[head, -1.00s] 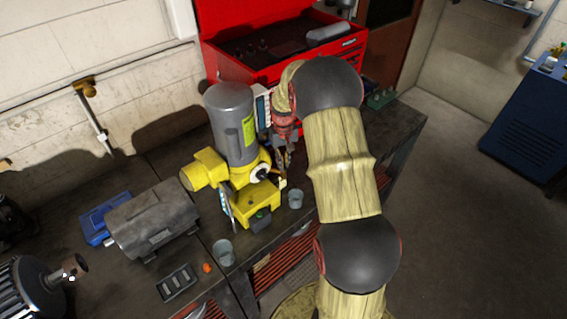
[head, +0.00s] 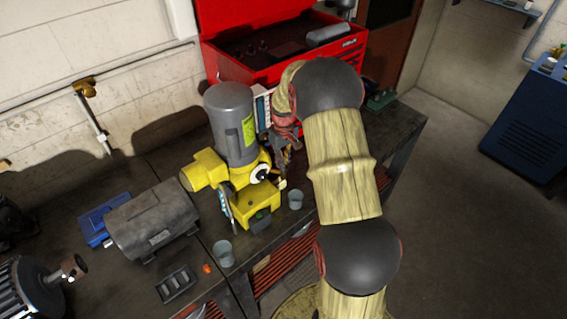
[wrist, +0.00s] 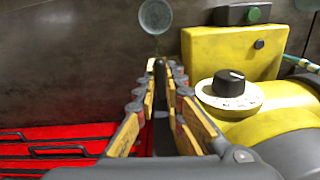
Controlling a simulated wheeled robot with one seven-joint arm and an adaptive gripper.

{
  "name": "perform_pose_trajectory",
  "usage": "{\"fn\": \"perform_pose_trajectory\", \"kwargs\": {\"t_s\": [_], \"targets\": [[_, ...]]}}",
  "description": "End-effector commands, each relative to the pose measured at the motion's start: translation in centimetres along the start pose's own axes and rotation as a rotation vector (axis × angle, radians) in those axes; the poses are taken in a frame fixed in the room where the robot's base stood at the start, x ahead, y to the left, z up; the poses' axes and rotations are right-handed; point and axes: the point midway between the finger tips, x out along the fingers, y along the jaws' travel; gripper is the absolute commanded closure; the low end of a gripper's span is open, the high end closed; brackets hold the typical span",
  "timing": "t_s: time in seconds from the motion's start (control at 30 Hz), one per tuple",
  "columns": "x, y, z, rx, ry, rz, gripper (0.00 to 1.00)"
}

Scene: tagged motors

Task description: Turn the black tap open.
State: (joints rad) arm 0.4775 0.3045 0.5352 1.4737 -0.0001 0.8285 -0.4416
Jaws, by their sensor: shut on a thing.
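My gripper (wrist: 161,80) is shut in the wrist view, its two fingers meeting around a narrow dark upright piece that looks like the black tap (wrist: 160,66). The fingers hide most of it, so its angle is hard to tell. In the head view my gripper (head: 286,158) is at the right side of the yellow machine (head: 258,199) with the grey motor on top. The tap cannot be made out there.
A white dial with a black knob (wrist: 229,82) is on the yellow machine, right of my fingers. A grey cup (head: 295,199) stands close by, another (head: 223,252) nearer the front. A red tool chest (head: 265,72) stands behind.

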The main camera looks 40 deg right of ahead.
Motion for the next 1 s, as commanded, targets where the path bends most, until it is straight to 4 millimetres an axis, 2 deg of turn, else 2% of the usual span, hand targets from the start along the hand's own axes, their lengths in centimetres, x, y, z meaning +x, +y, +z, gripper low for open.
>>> {"fn": "perform_pose_trajectory", "kwargs": {"t_s": [0.07, 0.1, 0.43, 0.77, 0.87, 1.0], "targets": [[-0.2, 0.0, -0.2, 0.000, 0.004, 0.001, 1.00], [-0.2, 0.0, -0.2, 0.001, 0.004, 0.001, 0.89], [-0.1, 0.0, -0.1, 0.001, 0.001, 0.000, 0.71], [-0.3, 0.0, -0.1, 0.001, 0.002, 0.001, 0.71], [-1.2, 0.1, -0.1, 0.001, 0.004, 0.002, 0.71], [-3.7, 0.1, -0.1, 0.001, 0.005, 0.002, 0.71]]}}
